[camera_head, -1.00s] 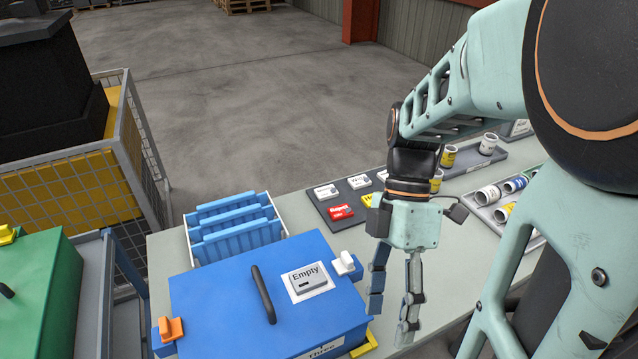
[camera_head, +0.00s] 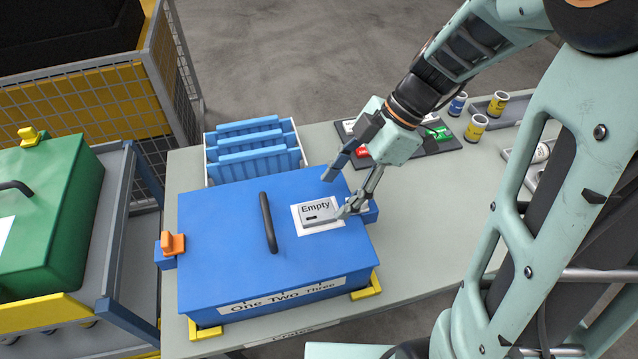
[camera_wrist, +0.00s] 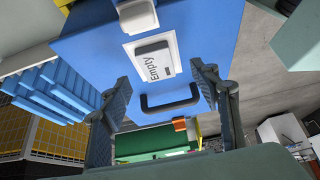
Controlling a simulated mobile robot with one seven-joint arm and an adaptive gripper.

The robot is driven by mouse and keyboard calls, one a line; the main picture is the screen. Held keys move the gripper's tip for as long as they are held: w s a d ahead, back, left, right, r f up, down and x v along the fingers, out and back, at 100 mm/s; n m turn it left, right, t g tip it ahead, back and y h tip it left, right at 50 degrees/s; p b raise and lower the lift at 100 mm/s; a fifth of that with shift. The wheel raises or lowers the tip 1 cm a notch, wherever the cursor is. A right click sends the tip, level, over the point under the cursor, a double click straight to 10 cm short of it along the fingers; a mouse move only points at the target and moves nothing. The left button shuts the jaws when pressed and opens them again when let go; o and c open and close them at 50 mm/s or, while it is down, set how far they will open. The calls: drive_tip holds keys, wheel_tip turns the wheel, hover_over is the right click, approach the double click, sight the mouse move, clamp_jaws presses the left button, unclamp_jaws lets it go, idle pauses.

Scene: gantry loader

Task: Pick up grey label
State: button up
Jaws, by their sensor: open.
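The grey label (camera_head: 318,216), marked "Empty", lies on a white plate on the lid of the blue crate (camera_head: 225,240). It also shows in the wrist view (camera_wrist: 153,62), in the upper middle beyond the fingers. My gripper (camera_head: 338,192) is open and empty, above the lid at its right side, close to the label. One finger appears near the label's right end in the head view; whether it touches cannot be told. In the wrist view the open fingers (camera_wrist: 160,90) stand left and right, with the label seen between them.
A black handle (camera_head: 268,222) rises from the lid left of the label. An orange latch (camera_head: 173,244) sits at the crate's left side, a white one at its right (camera_wrist: 138,15). Blue dividers (camera_head: 252,150) stand behind. Cans (camera_head: 475,128) and a label tray are further right.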

sight(318, 210)
drive_tip(key=shift+w+p+x, duration=0.1)
drive_tip(key=shift+p+x, duration=0.1)
drive_tip(key=shift+x, duration=1.15)
drive_tip(key=shift+w+p+x, duration=0.15)
drive_tip(key=shift+p+x, duration=0.05)
drive_tip(key=shift+x, duration=1.1)
drive_tip(key=shift+a+r, duration=0.1)
drive_tip(key=shift+a, duration=0.05)
drive_tip(key=c, duration=1.2)
drive_tip(key=shift+o, duration=0.2)
drive_tip(key=shift+r, duration=0.15)
